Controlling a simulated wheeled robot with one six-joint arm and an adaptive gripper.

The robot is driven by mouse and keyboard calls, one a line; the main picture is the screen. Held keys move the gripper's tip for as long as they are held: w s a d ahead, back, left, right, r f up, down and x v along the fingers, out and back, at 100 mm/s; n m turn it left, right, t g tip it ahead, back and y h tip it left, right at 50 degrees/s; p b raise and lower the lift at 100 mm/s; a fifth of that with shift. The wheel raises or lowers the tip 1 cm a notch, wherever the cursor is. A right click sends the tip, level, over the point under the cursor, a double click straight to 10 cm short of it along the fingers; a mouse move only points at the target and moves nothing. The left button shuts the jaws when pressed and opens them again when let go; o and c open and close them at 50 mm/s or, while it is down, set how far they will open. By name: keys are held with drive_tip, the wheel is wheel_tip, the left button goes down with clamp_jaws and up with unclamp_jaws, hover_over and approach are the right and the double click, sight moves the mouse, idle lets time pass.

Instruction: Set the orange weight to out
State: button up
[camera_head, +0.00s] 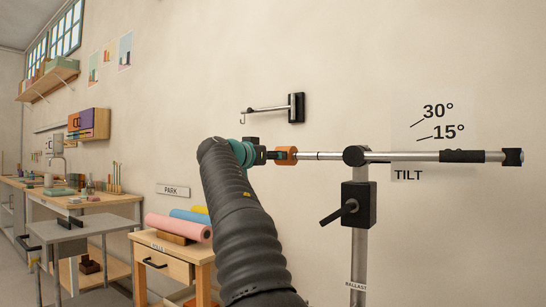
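The orange weight (286,153) is a short block around the left part of a level metal bar. The bar (415,156) runs to the right across a dark pivot on an upright stand (359,245). My gripper (274,154) is at the left side of the orange weight, touching it or very close. The fingers are small and dark here, and I cannot tell whether they are closed on the weight. The bar's left end is hidden behind my gripper and arm. A dark sleeve (462,156) sits on the bar's right part.
The wall carries marks "30°", "15°" and a "TILT" label (408,175). A dark lever box (358,205) is on the stand. A wall hook (270,109) is above the bar. A wooden cart (175,268) with coloured rolls stands lower left; benches are farther left.

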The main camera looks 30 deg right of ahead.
drive_tip(key=shift+s, duration=0.1)
drive_tip(key=v, duration=1.2)
